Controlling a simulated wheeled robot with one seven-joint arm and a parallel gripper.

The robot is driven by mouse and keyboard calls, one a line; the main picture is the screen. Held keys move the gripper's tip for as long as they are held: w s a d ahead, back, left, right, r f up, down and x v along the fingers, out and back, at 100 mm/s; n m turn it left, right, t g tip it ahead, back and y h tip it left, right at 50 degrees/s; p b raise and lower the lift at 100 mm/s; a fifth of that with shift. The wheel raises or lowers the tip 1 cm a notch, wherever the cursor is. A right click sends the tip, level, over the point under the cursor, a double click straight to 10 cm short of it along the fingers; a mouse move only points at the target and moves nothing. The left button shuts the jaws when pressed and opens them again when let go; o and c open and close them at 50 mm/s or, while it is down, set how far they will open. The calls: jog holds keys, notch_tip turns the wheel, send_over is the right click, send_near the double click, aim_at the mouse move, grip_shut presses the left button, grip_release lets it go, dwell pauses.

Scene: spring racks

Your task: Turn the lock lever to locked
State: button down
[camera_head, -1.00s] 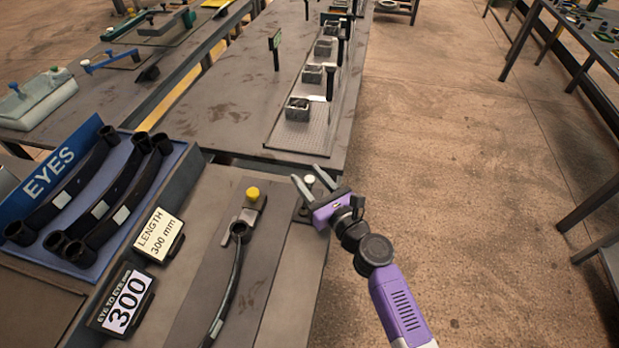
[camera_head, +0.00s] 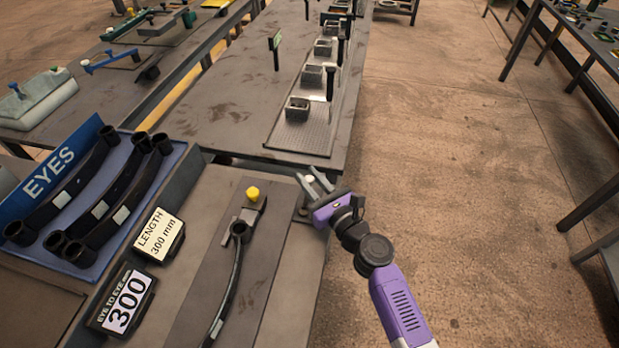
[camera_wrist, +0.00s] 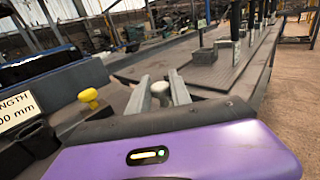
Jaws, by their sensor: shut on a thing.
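The lock lever's pale round knob (camera_head: 309,179) stands at the right edge of the near bench, beside the fixture with the yellow knob (camera_head: 253,193). My gripper (camera_head: 306,173) is shut on this lever knob, reaching in from the right. In the wrist view the grey knob (camera_wrist: 160,88) sits between my two fingers (camera_wrist: 160,76). My purple gripper body hides the lower lever and its base, so I cannot read the lever's angle. A dark leaf spring (camera_head: 229,285) lies on the fixture plate, its upper eye next to the yellow-knobbed clamp.
A blue tray (camera_head: 186,158) of dark springs with eyes stands at left. In front of it are a length card (camera_head: 158,233) and a 300 sign (camera_head: 124,305). A far bench (camera_head: 215,125) carries several small open boxes.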

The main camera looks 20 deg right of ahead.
jog(key=shift+w+y, duration=0.1)
jog(key=shift+y, duration=0.2)
dwell(0.7)
jog(key=n+y, duration=0.1)
jog(key=a+n+g+y, duration=0.1)
jog(key=y, duration=0.1)
jog(key=w+n+g+y, duration=0.1)
jog(key=y, duration=0.1)
jog(key=shift+a+f+n, duration=0.1)
jog(key=shift+a+n, duration=0.25)
jog(key=shift+n, duration=0.05)
jog(key=n+g+y+b, duration=0.1)
jog(key=a+n+g+y, duration=0.1)
jog(key=y, duration=0.1)
jog(key=shift+w+a+n+b, duration=0.1)
jog(key=shift+a+n+b, duration=0.2)
jog(key=shift+b, duration=0.1)
jog(key=n+g+y, duration=0.1)
jog(key=a+n+g+y+b, duration=0.1)
jog(key=n+g+y+b, duration=0.1)
jog(key=g, duration=0.1)
jog(key=shift+a+y, duration=0.4)
jog(key=shift+s+a+n+g+y+b, duration=0.2)
jog(key=shift+a+n+g+y+b, duration=0.2)
jog(key=shift+n+g, duration=0.35)
jog(key=shift+s+a+n+g+y+b, duration=0.15)
jog(key=shift+a+n+g+y+b, duration=0.3)
jog(key=shift+g, duration=0.5)
jog(key=shift+d, duration=0.1)
